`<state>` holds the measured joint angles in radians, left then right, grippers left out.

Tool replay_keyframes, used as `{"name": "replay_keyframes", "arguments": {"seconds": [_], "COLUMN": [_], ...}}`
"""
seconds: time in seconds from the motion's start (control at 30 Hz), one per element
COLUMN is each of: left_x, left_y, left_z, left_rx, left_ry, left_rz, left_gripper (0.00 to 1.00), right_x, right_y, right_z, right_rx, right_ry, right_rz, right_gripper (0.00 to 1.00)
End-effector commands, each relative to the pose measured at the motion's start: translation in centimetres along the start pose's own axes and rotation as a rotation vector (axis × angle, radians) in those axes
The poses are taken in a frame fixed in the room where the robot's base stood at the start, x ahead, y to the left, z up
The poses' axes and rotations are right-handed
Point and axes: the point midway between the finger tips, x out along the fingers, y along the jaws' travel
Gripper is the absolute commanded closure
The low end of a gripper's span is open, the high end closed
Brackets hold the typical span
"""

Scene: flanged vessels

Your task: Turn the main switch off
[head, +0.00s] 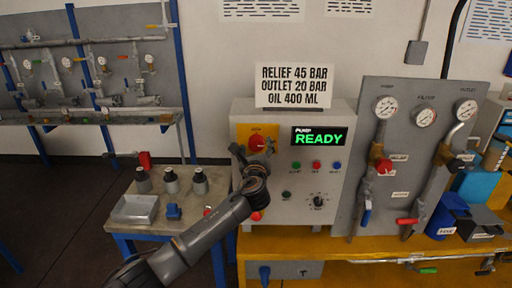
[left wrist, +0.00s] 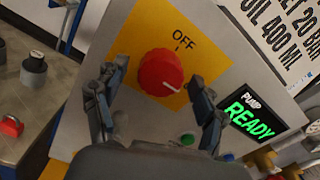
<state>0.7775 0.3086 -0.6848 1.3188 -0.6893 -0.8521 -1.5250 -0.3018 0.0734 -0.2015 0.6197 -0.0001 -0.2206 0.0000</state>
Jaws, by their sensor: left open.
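The main switch is a red round knob (left wrist: 160,72) on a yellow plate (left wrist: 205,45) marked OFF at its top. Its white pointer line points to the lower right in the left wrist view, away from the OFF tick. In the head view the knob (head: 257,142) is at the upper left of the grey control box (head: 323,175). My left gripper (head: 253,153) is open in front of the plate. In the left wrist view its fingers (left wrist: 158,78) stand either side of the knob, with gaps visible. My right gripper is not in view.
The pump display (head: 319,137) reads READY beside the switch. Small buttons (head: 316,165) and a black selector (head: 318,201) are below it. A gauge panel (head: 408,150) stands to the right. A small table (head: 150,215) with several dark-topped fittings is at left.

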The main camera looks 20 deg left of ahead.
Motion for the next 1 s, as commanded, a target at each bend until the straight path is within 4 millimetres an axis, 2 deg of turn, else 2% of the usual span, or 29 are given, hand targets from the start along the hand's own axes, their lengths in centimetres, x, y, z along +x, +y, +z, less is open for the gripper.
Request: {"name": "replay_keyframes", "arguments": {"seconds": [0.07, 0.1, 0.3, 0.37, 0.67, 1.0], "left_x": [0.0, 0.0, 0.0, 0.0, 0.0, 0.0], "left_y": [0.0, 0.0, 0.0, 0.0, 0.0, 0.0], "left_z": [0.0, 0.0, 0.0, 0.0, -0.1, -0.2], "left_rx": [0.0, 0.0, 0.0, 0.0, -0.036, -0.257], "left_ry": [0.0, 0.0, 0.0, 0.0, 0.0, 0.0], "left_rz": [0.0, 0.0, 0.0, 0.0, 0.0, -0.002], "left_gripper": [0.29, 0.33, 0.74, 0.83, 0.83, 0.83], "right_x": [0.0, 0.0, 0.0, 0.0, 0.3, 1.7], "right_y": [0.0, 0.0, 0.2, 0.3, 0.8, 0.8], "right_z": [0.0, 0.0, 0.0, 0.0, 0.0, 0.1], "right_rx": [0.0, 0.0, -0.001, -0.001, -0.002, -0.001], "right_ry": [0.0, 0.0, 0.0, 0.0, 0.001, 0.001], "right_rz": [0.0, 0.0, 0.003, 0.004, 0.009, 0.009], "right_gripper": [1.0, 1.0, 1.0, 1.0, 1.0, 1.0]}}
